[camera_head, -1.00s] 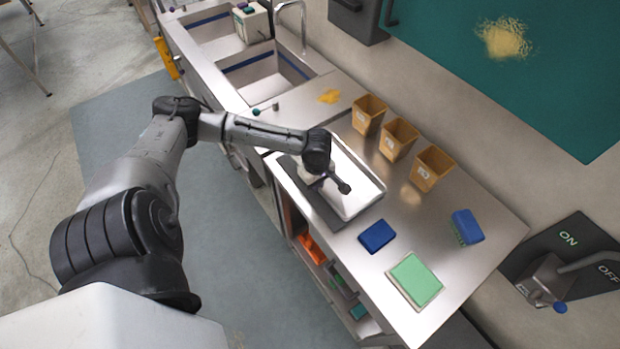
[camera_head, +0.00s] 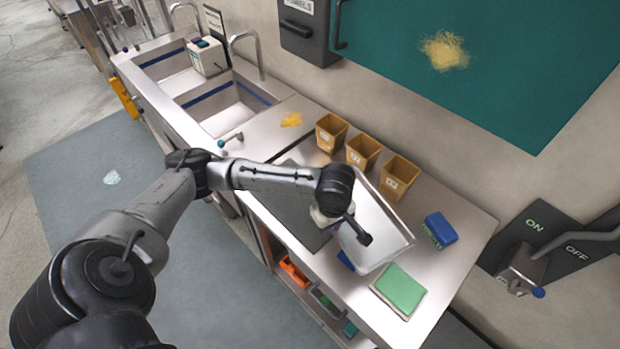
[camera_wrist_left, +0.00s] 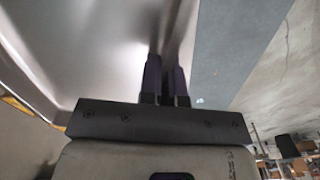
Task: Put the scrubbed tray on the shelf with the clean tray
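A shallow silver metal tray (camera_head: 388,232) is held above the worktop, to the right of a dark mat, partly over a blue block. My left gripper (camera_head: 345,222) is at the tray's near left side, and its fingertips are mostly hidden there by the wrist. In the left wrist view its two dark fingers (camera_wrist_left: 167,75) are close together on the tray's edge, with the pale tray surface (camera_wrist_left: 85,45) beside them. Open shelving (camera_head: 312,308) shows under the counter; I cannot make out a clean tray on it. My right gripper is not in view.
The dark mat (camera_head: 287,212) is bare. A blue block (camera_head: 346,260) is partly under the tray. A green pad (camera_head: 400,291), a blue brush (camera_head: 440,230) and tan bins (camera_head: 363,152) stand around it. An orange item (camera_head: 293,270) is on the shelving. Sinks (camera_head: 225,108) lie left.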

